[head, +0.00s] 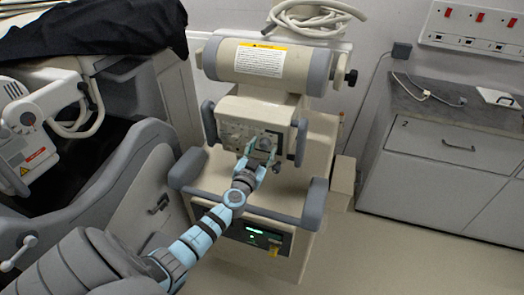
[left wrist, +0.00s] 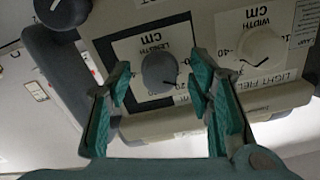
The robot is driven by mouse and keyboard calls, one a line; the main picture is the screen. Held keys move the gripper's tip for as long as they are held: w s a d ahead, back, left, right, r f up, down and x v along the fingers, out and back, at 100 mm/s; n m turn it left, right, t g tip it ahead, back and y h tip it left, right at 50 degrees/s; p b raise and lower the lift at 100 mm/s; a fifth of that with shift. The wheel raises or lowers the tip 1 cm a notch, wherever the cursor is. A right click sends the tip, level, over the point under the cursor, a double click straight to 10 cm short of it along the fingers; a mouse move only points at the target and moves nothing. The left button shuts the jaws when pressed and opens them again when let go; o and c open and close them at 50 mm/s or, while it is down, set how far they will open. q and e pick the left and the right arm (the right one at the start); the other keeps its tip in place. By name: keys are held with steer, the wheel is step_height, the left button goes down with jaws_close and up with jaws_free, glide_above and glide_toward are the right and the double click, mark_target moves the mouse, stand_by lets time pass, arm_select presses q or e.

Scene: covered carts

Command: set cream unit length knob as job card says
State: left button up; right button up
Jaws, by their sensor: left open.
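The cream unit (head: 262,105) stands against the wall, with its control panel (head: 238,133) facing me. In the left wrist view, the length knob (left wrist: 160,70) is a round dark grey knob on a white dial plate with a dark border, marked LENGTH cm. My left gripper (head: 256,166) is open, with its teal fingers on either side of the length knob in the left wrist view (left wrist: 160,85). I cannot tell whether they touch it. The cream width knob (left wrist: 262,47) sits to its right there. The exact setting is not readable. My right gripper is out of view.
Grey padded bars (head: 316,203) flank the panel, and a large cylinder (head: 262,62) with a warning label sits above. A coiled hose (head: 315,18) lies on top. A grey cabinet (head: 450,150) stands right, a black-draped machine (head: 90,30) left. Floor is clear at lower right.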

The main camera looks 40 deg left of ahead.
arm_select(q)
jaws_close()
